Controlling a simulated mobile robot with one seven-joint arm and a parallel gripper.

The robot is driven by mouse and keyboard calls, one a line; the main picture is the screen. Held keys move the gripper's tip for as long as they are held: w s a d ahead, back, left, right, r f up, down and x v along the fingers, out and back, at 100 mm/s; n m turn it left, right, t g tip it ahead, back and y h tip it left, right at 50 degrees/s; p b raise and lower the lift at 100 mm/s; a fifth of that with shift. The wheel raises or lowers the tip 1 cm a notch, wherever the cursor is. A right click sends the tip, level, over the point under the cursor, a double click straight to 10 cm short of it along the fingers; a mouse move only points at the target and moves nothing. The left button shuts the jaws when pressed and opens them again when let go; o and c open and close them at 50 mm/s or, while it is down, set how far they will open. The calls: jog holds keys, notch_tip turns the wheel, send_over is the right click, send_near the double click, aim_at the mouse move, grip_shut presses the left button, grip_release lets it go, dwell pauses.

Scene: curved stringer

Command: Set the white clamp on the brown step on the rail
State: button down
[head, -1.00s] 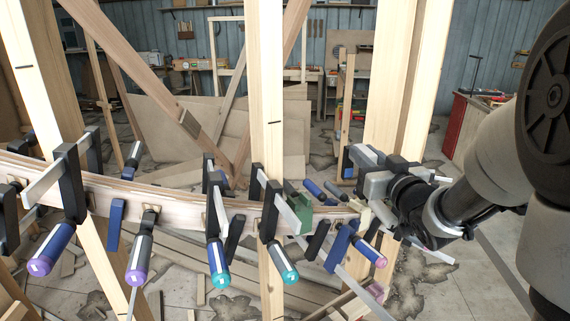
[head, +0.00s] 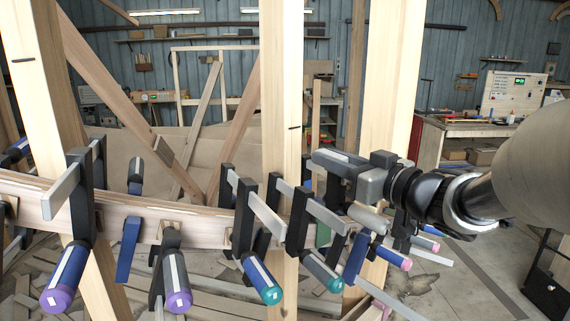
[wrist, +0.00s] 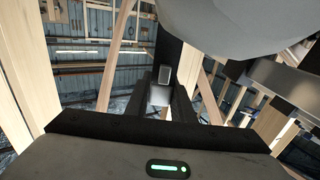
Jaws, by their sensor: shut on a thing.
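My gripper (head: 352,180) is at the right end of the curved wooden rail (head: 120,212), close above the clamps there. It is shut on a dark piece with a pale end (wrist: 160,96), seen between the fingers in the wrist view. This seems to be part of the white clamp, but most of it is hidden and I cannot tell its full shape. A pale grey cylinder (head: 368,217) shows just below my gripper, perhaps its handle. Small tan blocks sit on the rail, one of them near the middle clamp (head: 170,229). I cannot single out the brown step.
A workbench (head: 470,128) is at the back right.

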aim_at(330, 202)
jog(key=shift+d+r, duration=0.1)
jog(key=shift+r, duration=0.05)
jog(key=shift+f+b, duration=0.6)
jog(key=shift+f, duration=0.6)
jog(key=shift+f, duration=0.25)
jog(key=shift+f+b, duration=1.05)
jog(key=shift+f, duration=0.5)
jog(key=shift+f, duration=0.1)
jog(key=shift+f+b, duration=1)
jog(key=shift+f, duration=0.4)
jog(key=shift+f, duration=0.15)
jog(key=shift+f+b, duration=0.35)
